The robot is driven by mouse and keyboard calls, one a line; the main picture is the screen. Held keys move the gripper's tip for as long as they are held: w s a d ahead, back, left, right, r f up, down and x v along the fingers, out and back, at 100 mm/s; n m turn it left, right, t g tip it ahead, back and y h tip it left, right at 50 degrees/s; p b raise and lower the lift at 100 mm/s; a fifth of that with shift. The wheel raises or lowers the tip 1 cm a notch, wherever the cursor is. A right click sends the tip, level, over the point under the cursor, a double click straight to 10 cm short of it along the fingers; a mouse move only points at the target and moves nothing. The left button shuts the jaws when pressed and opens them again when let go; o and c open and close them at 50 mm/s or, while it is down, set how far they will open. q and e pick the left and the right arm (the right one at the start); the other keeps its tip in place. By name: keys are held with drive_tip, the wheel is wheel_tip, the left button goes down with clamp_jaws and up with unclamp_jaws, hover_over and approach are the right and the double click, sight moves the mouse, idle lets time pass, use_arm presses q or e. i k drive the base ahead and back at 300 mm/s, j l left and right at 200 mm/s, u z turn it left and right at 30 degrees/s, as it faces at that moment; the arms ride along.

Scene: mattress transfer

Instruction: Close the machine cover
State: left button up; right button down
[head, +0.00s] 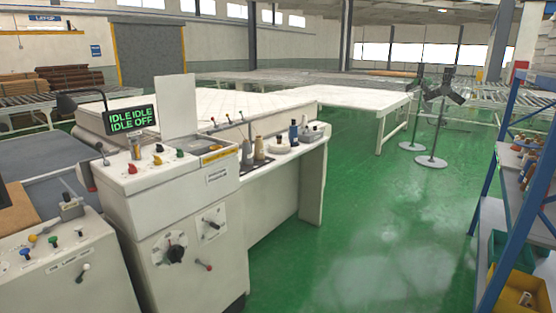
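A white control machine (185,200) stands at the left front, with levers, coloured knobs and a rotary dial. A thin white panel (177,103) stands upright at its top rear edge; it looks like the cover, raised. A small opening with a yellow edge (216,155) shows on the top, right of the panel. Neither of my grippers is in view.
A side shelf (285,150) holds thread cones and small parts. White mattress tables (350,97) lie behind. A blue rack (510,190) with bins stands at right. Two stands (431,160) with round bases are farther back. The green floor between is clear.

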sight(176, 99)
drive_tip(key=i+l+z, duration=0.15)
drive_tip(key=i+z, duration=0.2)
drive_tip(key=i, duration=0.65)
drive_tip(key=i+j+z, duration=0.1)
drive_tip(key=i+z, duration=0.3)
drive_tip(key=i, duration=0.6)
drive_tip(key=i+u, duration=0.15)
drive_tip(key=i, duration=0.65)
drive_tip(key=i+l+u, duration=0.15)
drive_tip(key=i, duration=0.6)
drive_tip(key=i+l+u, duration=0.1)
drive_tip(key=i, duration=0.7)
